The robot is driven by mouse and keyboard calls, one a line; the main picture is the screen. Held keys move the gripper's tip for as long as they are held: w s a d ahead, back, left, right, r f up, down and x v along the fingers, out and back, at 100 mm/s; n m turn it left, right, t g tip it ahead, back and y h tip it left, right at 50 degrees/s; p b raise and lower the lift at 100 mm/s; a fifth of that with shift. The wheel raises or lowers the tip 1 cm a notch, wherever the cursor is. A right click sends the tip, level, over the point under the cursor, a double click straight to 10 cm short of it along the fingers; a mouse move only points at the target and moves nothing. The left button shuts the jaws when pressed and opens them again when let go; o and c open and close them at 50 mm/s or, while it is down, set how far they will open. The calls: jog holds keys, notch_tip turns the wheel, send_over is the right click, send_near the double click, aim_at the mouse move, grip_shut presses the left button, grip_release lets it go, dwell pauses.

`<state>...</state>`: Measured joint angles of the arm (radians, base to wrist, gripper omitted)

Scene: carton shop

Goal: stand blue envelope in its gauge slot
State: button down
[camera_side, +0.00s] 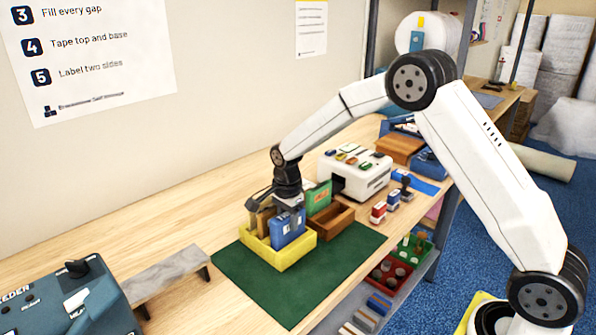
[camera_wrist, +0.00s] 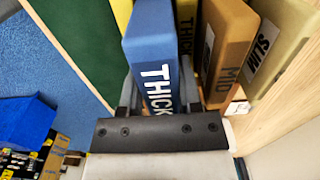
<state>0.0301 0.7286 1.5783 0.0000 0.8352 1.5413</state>
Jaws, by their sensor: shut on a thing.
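The blue envelope (camera_side: 287,231), a thick upright block, is held between the fingers of my gripper (camera_side: 288,209) at the yellow gauge box (camera_side: 282,260). In the wrist view the blue envelope (camera_wrist: 152,50) shows the label THICK, with a finger of my gripper (camera_wrist: 159,88) on each side. Its lower part is hidden, so I cannot tell whether it rests on the slot floor. A brown envelope (camera_wrist: 228,42) marked MID and a pale one (camera_wrist: 283,40) marked SLIM stand beside it.
A green mat (camera_side: 237,267) lies under the gauge box. A brown wooden tray (camera_side: 335,220) and a green upright block (camera_side: 319,197) are close on the right. A white machine (camera_side: 358,178) stands behind. A grey stand (camera_side: 165,275) is at left.

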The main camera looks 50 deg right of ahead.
jog(key=shift+c, duration=1)
grip_release()
jog(key=shift+r, duration=0.15)
jog(key=shift+r, duration=2.85)
jog(key=shift+s, duration=0.15)
jog(key=shift+s+r+n, duration=0.1)
jog(key=shift+s+n, duration=0.4)
jog(key=shift+n, duration=0.1)
jog(key=s+a+f+n+t, duration=0.1)
jog(key=s+f+n+t, duration=0.1)
jog(key=s+n, duration=1.4)
jog(key=s, duration=0.5)
jog(key=shift+a+n+t, duration=0.25)
jog(key=shift+n+t, duration=0.05)
jog(key=shift+n, duration=0.1)
